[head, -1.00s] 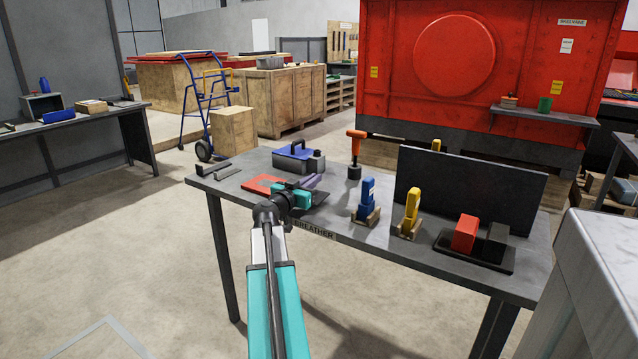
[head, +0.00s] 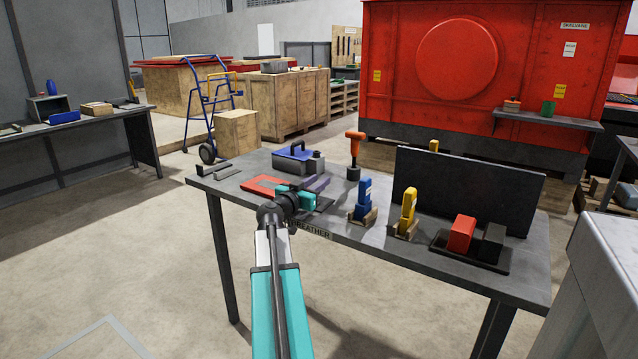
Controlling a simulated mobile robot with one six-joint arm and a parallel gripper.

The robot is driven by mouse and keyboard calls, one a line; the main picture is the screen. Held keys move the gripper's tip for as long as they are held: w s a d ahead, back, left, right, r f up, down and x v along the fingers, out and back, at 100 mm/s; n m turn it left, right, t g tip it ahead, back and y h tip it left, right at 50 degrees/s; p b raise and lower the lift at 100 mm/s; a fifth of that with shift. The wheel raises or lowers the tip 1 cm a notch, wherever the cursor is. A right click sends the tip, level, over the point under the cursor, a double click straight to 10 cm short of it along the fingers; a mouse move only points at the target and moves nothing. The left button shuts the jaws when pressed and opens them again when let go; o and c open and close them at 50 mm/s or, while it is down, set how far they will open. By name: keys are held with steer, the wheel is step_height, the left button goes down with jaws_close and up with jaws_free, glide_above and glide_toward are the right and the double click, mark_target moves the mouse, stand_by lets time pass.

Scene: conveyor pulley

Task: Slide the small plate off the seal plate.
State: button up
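My gripper (head: 318,184) is low over the left part of the grey workbench. Its dark purple-grey fingers point to the right and away from me. A flat red plate (head: 262,184) lies on the bench just left of my gripper. A dark flat plate (head: 324,204) shows partly beneath and to the right of my gripper. I cannot tell which of these is the seal plate, and no separate small plate can be made out. My wrist and the teal gripper body hide the area between them. Whether the fingers are open or shut is too small to tell.
Behind my gripper stand a blue-topped grey case (head: 294,160) and an orange-handled tool (head: 354,155). To the right are a blue tool (head: 363,200), a yellow tool (head: 408,212), and a black tray (head: 460,254) with red and dark blocks. A dark upright panel (head: 470,188) stands behind them.

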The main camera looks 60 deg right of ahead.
steer(key=shift+a, duration=0.1)
steer(key=shift+a, duration=0.15)
steer(key=a, duration=0.4)
steer(key=w+a, duration=0.1)
steer(key=a, duration=0.8)
steer(key=shift+w+a, duration=0.1)
steer(key=shift+w, duration=0.05)
steer(key=shift+w+a, duration=0.1)
stand_by(0.5)
